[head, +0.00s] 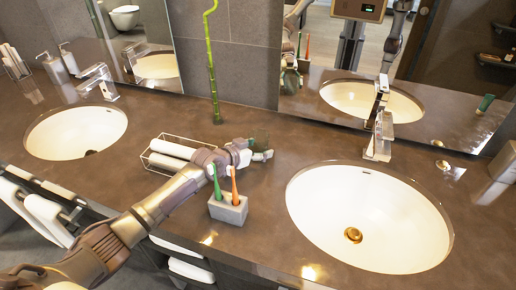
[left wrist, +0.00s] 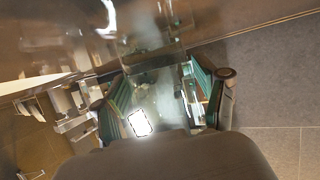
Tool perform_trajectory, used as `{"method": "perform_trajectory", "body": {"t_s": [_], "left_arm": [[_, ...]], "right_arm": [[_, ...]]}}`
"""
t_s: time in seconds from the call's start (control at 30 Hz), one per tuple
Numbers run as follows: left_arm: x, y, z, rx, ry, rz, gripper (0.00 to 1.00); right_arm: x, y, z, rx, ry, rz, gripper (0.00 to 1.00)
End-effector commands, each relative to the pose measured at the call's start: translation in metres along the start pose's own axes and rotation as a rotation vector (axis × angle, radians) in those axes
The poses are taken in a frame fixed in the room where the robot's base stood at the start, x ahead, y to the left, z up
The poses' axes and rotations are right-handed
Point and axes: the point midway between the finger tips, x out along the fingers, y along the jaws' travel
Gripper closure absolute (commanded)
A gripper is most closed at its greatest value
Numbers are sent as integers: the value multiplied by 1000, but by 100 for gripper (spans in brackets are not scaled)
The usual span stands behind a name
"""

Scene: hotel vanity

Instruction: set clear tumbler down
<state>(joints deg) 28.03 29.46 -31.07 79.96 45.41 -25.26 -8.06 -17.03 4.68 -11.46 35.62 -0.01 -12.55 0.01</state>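My left gripper (head: 262,150) is over the counter between the two sinks, just behind the toothbrush holder. In the left wrist view its fingers (left wrist: 158,100) stand apart on both sides of a see-through, glassy shape, the clear tumbler (left wrist: 150,72), and appear to grip it. In the head view the tumbler is hard to make out; only a faint dark, glassy patch shows at the fingertips. I cannot tell whether its base touches the counter. My right gripper is not in view.
A grey holder (head: 229,209) with a green and an orange toothbrush stands beside my left wrist. A wire rack with rolled white towels (head: 170,148) is behind my forearm. A bamboo stalk (head: 212,70) stands at the back. The right sink (head: 340,215) is close by.

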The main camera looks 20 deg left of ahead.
Motion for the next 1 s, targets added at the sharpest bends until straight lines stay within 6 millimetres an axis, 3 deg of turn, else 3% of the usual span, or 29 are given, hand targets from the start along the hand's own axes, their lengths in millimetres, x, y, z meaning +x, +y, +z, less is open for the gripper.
{"method": "perform_trajectory", "body": {"t_s": [0.47, 1.0], "left_arm": [[-6, 0, -2, 1, 0, 0, 14], [-104, -1, 0, 2, -2, -1, 14]], "right_arm": [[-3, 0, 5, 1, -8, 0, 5], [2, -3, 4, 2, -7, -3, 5]]}}
